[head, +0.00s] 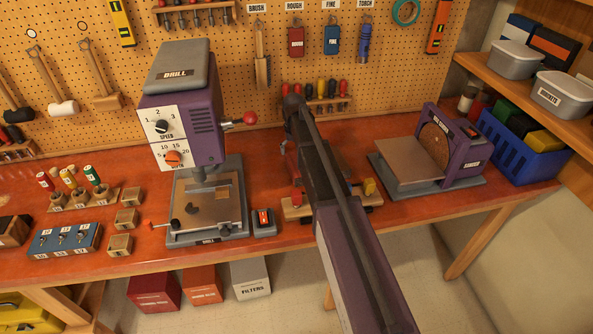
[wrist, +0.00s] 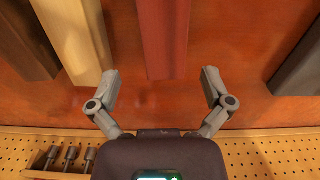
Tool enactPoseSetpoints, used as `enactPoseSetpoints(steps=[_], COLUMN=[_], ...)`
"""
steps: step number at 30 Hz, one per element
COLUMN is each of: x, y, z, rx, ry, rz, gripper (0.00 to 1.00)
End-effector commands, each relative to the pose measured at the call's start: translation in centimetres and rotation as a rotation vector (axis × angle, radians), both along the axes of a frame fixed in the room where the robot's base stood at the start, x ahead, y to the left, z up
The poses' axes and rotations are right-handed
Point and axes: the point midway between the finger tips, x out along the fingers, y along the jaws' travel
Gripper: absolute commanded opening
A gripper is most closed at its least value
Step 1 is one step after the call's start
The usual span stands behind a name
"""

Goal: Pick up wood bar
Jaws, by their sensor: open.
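In the wrist view a pale, wood-coloured bar (wrist: 75,40) runs in from the top edge, left of centre. A red bar (wrist: 164,38) lies to its right, in line with the middle of my gripper. My gripper (wrist: 160,76) is open and empty, with its fingers spread on either side of the red bar's near end. The left fingertip is close to the pale bar's near end; whether they touch is unclear. In the head view my arm hides the gripper and the bars.
A brown bar (wrist: 24,40) and a dark grey bar (wrist: 300,62) lie at the sides. The pegboard (wrist: 268,152) is close behind my gripper. A drill press (head: 185,110) stands left of my arm and a sander (head: 450,140) right. The workbench (head: 290,236) has clear front strips.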

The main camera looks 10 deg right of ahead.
Motion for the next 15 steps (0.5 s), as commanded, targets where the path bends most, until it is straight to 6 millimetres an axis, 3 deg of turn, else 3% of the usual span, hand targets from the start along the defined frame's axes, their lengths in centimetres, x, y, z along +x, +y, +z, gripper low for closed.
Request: enactPoseSetpoints(steps=[15], x=[-0.1], y=[0.2], z=[-1.2], rx=[0.0], ry=[0.0], rz=[0.001], gripper=[1.0])
